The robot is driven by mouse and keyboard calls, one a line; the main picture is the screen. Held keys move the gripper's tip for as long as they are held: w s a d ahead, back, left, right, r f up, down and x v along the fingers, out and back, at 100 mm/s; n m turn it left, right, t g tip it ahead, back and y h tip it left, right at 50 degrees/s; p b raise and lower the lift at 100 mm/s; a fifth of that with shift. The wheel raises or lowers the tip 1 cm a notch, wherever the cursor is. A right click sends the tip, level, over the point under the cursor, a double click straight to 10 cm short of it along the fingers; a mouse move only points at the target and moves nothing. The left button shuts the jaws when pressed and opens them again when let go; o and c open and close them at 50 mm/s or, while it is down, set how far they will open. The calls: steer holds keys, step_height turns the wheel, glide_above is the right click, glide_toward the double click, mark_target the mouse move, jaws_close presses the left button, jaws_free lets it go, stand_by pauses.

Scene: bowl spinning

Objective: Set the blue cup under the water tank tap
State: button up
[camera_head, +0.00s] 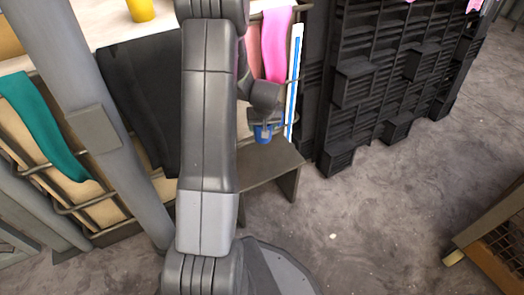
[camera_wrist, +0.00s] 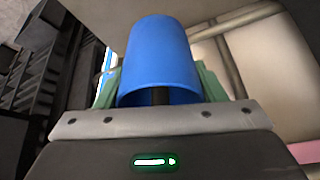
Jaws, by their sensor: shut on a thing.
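The blue cup (camera_head: 264,134) is small in the head view, at the end of my arm, above a low dark bench. In the wrist view the blue cup (camera_wrist: 162,55) fills the middle, with its opening facing the camera. My gripper (camera_wrist: 160,92) is shut on the cup, with a green finger pad on each side of it. In the head view my gripper (camera_head: 265,127) is small and partly hidden by its own wrist. I cannot make out the water tank or its tap in either view.
A low dark bench (camera_head: 268,164) stands below the cup. A black shelf rack (camera_head: 385,75) stands to the right. A counter with a yellow cup (camera_head: 140,9) and hanging cloths, one pink (camera_head: 275,45) and one teal (camera_head: 42,125), is behind. The floor at the right is mostly clear.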

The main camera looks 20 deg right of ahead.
step_height(320, 180, down, 9)
steer(key=b, duration=0.3)
steer(key=shift+r, duration=0.2)
steer(key=shift+f+b, duration=0.15)
steer(key=shift+b, duration=0.15)
steer(key=o, duration=1)
steer(key=p+v, duration=0.4)
steer(key=v, duration=0.8)
steer(key=shift+p, duration=0.3)
steer(key=shift+w, duration=0.1)
